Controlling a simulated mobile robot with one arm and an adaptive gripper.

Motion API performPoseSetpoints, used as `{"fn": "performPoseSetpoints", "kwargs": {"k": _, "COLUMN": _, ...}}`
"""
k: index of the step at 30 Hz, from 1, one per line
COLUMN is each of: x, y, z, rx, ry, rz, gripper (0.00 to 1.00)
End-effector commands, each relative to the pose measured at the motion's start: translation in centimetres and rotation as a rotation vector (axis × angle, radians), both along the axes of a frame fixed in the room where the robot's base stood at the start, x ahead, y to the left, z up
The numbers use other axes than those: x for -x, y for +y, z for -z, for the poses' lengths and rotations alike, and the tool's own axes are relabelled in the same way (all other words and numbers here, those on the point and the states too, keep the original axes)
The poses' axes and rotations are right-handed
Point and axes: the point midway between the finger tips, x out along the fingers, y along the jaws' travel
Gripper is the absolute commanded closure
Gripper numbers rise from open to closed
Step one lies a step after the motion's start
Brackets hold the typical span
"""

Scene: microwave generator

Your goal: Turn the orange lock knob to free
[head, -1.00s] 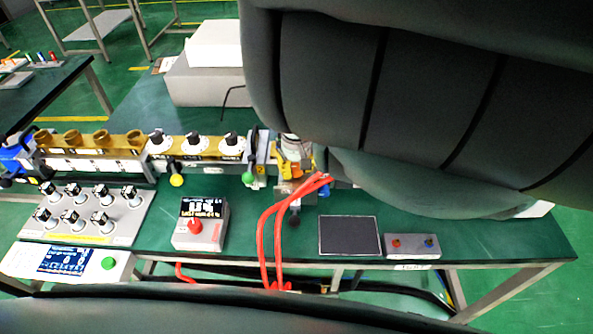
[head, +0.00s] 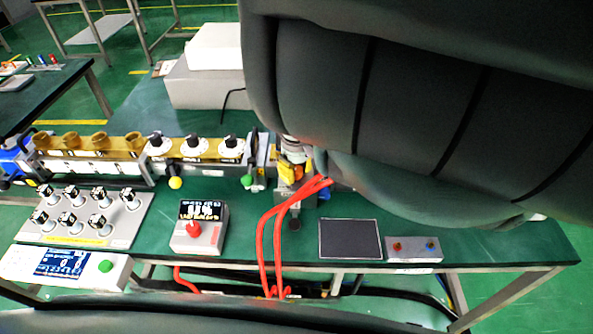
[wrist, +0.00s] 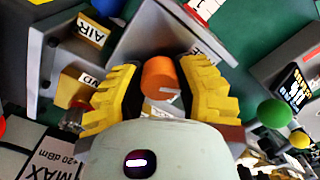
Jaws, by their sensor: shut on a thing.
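The orange lock knob (wrist: 159,77) is a short cylinder with a pale line on its face, in the middle of the wrist view. My gripper (wrist: 160,84) has yellow ribbed fingers on both sides of the knob and is shut on it. In the head view the orange and yellow patch at my gripper (head: 291,171) sits at the right end of the row of instruments. My dark arm covers much of that area, so the knob cannot be made out clearly there.
Red hoses (head: 270,235) loop over the bench front just below my gripper. A green ball knob (head: 247,181) stands close on the left. A grey box with a red knob (head: 200,228), a black pad (head: 350,238) and a small button box (head: 414,249) lie nearer the front edge.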

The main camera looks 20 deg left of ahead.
Motion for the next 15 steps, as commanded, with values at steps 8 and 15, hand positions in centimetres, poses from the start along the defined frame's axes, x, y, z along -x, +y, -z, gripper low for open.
{"fn": "performPoseSetpoints", "kwargs": {"k": 8, "x": -0.13, "y": 0.12, "z": 0.01, "rx": -0.004, "ry": -0.005, "rz": 0.001, "gripper": 0.58}}
{"fn": "performPoseSetpoints", "kwargs": {"k": 15, "x": -0.06, "y": 0.06, "z": 0.01, "rx": -0.002, "ry": -0.002, "rz": 0.001, "gripper": 0.35}}
